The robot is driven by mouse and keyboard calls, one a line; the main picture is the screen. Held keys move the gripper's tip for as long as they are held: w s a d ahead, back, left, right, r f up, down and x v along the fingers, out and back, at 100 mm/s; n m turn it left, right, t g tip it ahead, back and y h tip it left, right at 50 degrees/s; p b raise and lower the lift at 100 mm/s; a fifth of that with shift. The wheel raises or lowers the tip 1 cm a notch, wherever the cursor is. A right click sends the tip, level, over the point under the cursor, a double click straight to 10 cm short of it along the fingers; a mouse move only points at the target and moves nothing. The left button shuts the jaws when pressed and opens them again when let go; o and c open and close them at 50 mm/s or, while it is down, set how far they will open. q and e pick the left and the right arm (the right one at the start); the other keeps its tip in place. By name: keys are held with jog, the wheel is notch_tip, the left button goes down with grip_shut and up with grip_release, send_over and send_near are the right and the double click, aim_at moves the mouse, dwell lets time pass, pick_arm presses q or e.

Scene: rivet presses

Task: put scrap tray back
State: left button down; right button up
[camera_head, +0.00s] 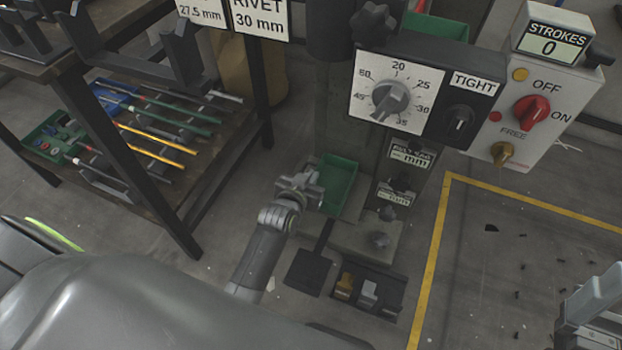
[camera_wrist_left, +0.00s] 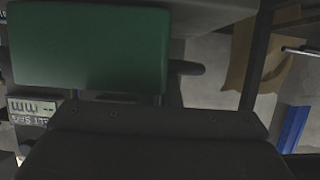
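A green tray (camera_head: 338,186), which I take to be the scrap tray, is at the lower part of the press, beside its column. It also fills the upper left of the left wrist view (camera_wrist_left: 90,45). My left gripper (camera_head: 312,187) is at the tray's left side in the head view. Whether its fingers touch or grip the tray is hidden, and a dark body covers the bottom of the left wrist view. Part of my right gripper (camera_head: 592,312) shows at the lower right edge, away from the tray; its fingertips are not clear.
The press's dial panel (camera_head: 425,100) and switch box (camera_head: 535,85) stand above and right of the tray. A dark holder with small blocks (camera_head: 367,293) sits in front. A shelf (camera_head: 140,150) with rods is at left.

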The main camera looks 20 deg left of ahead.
dwell(0.3)
pick_arm(q)
jog(key=shift+f, duration=0.1)
jog(key=c, duration=1.7)
grip_release()
